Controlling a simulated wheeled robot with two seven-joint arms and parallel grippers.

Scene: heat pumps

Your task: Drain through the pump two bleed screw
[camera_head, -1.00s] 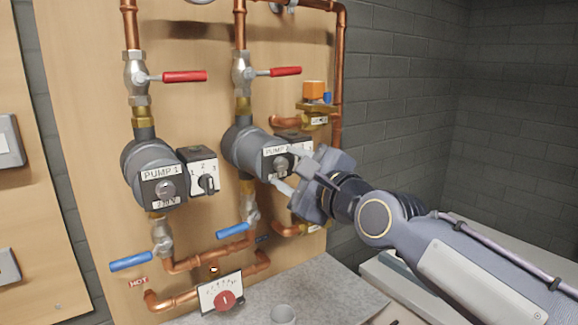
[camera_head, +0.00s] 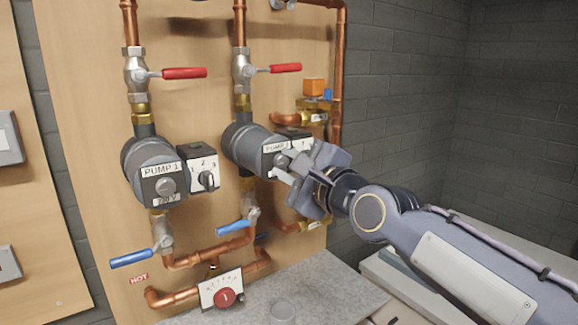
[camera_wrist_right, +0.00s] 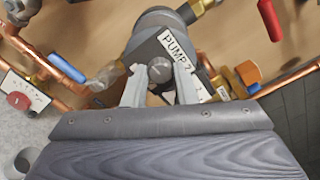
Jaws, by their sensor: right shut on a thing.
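Pump two (camera_head: 243,141) is a grey cylinder with a dark, labelled front plate on the right-hand copper pipe. Its round bleed screw (camera_wrist_right: 159,70) sits in the middle of that plate, beside the white "PUMP 2" label. My right gripper (camera_wrist_right: 160,78) reaches in from the right, its two fingers on either side of the screw and shut on it. In the head view my right gripper (camera_head: 281,165) covers much of the plate, so the screw is partly hidden there. My left gripper is not in view.
Pump one (camera_head: 152,160) stands to the left with its speed switch (camera_head: 203,168). Red valve handles (camera_head: 184,73) are above the pumps, blue ones (camera_head: 130,259) below. An orange-topped valve (camera_head: 314,88) is right.

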